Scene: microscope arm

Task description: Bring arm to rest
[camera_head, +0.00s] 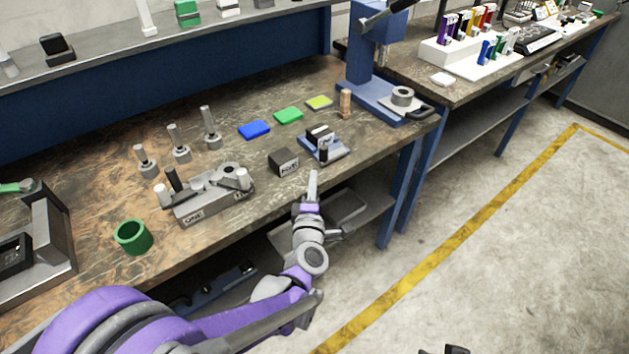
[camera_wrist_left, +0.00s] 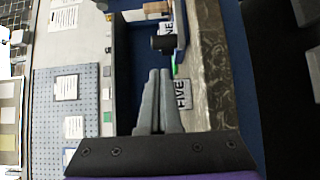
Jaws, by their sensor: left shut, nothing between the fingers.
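My left arm, purple and grey, comes in from the lower left of the head view. Its gripper (camera_head: 313,185) is in front of the workbench's front edge, pointing toward the bench. The grey fingers are together with nothing between them, and they also show shut in the left wrist view (camera_wrist_left: 157,80). A black block (camera_head: 284,161) with a white label stands just beyond the fingertips, apart from them.
The bench (camera_head: 95,190) holds a grey fixture block (camera_head: 207,200), a green ring (camera_head: 132,237), several metal posts, coloured pads and a small blue stand (camera_head: 325,148). A blue press (camera_head: 361,75) stands at the back right. Open floor (camera_head: 480,240) lies to the right.

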